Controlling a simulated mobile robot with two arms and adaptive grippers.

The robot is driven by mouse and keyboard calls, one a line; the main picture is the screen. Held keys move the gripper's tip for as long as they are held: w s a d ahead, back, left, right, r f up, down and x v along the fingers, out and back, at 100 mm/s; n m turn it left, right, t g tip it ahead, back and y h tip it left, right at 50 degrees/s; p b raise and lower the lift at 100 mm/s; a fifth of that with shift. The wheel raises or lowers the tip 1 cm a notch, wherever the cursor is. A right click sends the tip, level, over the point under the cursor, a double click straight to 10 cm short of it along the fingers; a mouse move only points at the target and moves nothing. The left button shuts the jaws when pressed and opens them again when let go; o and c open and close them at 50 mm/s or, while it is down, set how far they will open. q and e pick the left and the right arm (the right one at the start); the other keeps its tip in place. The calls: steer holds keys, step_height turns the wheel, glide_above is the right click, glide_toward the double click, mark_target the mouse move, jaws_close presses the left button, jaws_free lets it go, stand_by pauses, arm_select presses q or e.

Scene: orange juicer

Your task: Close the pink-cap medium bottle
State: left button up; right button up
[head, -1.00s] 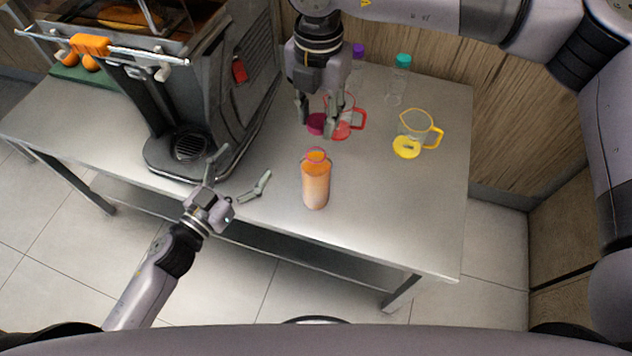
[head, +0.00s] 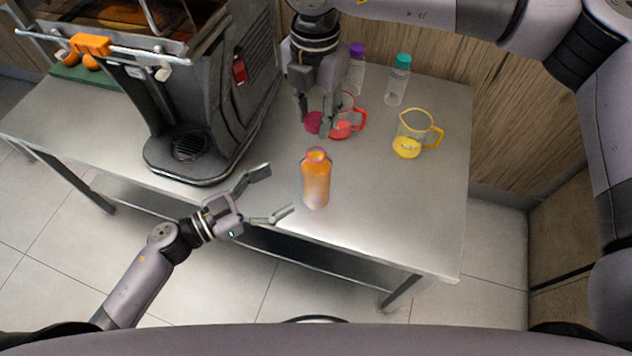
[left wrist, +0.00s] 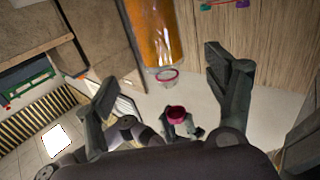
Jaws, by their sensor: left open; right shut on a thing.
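The medium bottle (head: 316,182) stands upright on the table, filled with orange liquid, with a pinkish open rim at its top. The left wrist view shows it upside down (left wrist: 152,32), with its rim (left wrist: 167,76) between the fingers. My left gripper (head: 273,192) is open, just left of the bottle, with its fingers pointing at it and not around it in the head view. My right gripper (head: 315,116) is shut on the pink cap (head: 313,125), behind the bottle. The cap also shows in the left wrist view (left wrist: 177,112).
A red-handled jug (head: 357,119) stands close behind the right gripper. A yellow jug (head: 412,135) and two bottles with purple (head: 357,50) and teal (head: 403,61) caps stand to the right. The juicer (head: 215,100) is at left. The table's front right is clear.

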arm_select(q)
steer(key=x, duration=1)
steer(key=shift+w+d, duration=0.1)
steer(key=shift+w, duration=0.05)
steer(key=c, duration=1.8)
steer(key=shift+o, duration=0.2)
arm_select(e)
glide_above(316, 150)
steer(key=shift+f, duration=2.55)
steer(key=shift+f, duration=0.85)
arm_select(q)
jaws_close()
arm_select(e)
steer(key=shift+f, duration=0.6)
